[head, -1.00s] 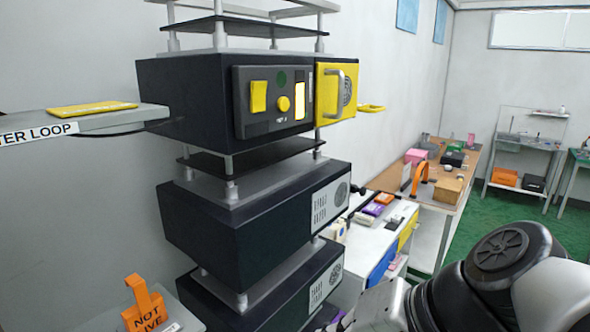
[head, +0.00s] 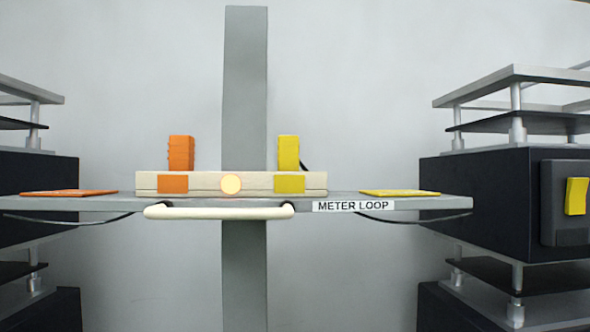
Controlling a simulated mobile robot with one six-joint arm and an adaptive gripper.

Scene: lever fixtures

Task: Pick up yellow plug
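The yellow plug (head: 288,152) stands upright on the cream block (head: 318,181) of the shelf labelled METER LOOP, right of centre in the head view. A dark cable end shows just behind its right side. A yellow square (head: 289,184) marks the block's front face below it. An orange plug (head: 181,153) stands on the same block to the left, above an orange square (head: 172,184). Between the squares a round lamp (head: 231,184) glows. My gripper is not in view, so its distance from the plug cannot be told.
A grey shelf (head: 440,203) carries the block, with a cream bar handle (head: 218,212) at its front. A flat yellow pad (head: 400,192) and a flat orange pad (head: 68,193) lie on it. Dark cabinet stacks stand right (head: 478,205) and left (head: 50,165).

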